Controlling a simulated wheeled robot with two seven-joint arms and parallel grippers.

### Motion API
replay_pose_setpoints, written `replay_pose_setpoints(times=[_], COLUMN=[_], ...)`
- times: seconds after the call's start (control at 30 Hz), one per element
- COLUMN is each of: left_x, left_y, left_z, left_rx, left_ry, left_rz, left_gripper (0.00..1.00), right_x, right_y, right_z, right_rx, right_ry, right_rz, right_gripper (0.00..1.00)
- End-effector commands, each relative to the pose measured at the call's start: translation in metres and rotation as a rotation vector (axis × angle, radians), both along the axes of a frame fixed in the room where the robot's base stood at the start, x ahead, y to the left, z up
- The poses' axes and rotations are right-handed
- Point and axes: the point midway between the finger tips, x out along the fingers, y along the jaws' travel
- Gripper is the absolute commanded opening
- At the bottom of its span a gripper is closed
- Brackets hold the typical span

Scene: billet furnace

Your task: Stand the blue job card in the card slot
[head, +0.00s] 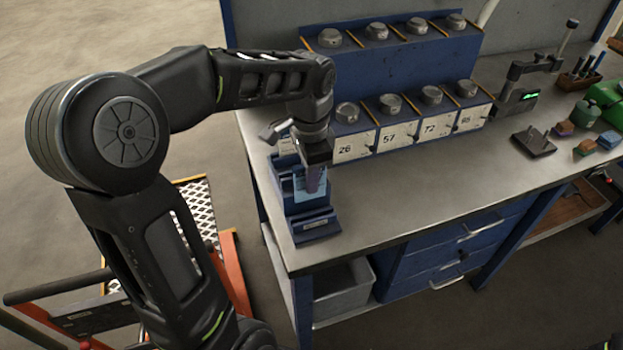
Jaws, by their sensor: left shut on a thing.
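My left gripper (315,178) reaches down over the blue stepped holder at the near left corner of the bench. It is shut on the light blue job card (303,195), which hangs below the fingers, partly hidden by them. The card is roughly upright. The card slot seems to be part of the blue holder (316,226); its opening is too small to make out. I cannot tell whether the card's lower edge is in the slot or just above or behind it. My right gripper is out of view.
A blue rack with numbered bins (398,135) and round grey pieces stands just right of the gripper. A dark plate (533,142), a gauge stand (516,95) and small coloured blocks lie further right. The bench top (420,190) in front of the rack is clear.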

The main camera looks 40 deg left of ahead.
Motion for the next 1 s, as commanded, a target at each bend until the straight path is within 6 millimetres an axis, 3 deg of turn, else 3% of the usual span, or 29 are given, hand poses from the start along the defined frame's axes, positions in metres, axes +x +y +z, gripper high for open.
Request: replay_pose_setpoints(times=[0.47, 1.0], left_x=[0.000, -0.001], left_y=[0.000, 0.000], left_z=[-0.003, -0.033], left_rx=[0.001, 0.001], left_ry=[-0.001, 0.000], left_rz=[0.001, 0.001], left_gripper=[0.00, 0.00], right_x=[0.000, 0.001], right_y=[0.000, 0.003], right_z=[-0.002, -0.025], right_rx=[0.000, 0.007], right_ry=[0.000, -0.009], right_rz=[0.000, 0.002], right_gripper=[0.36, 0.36])
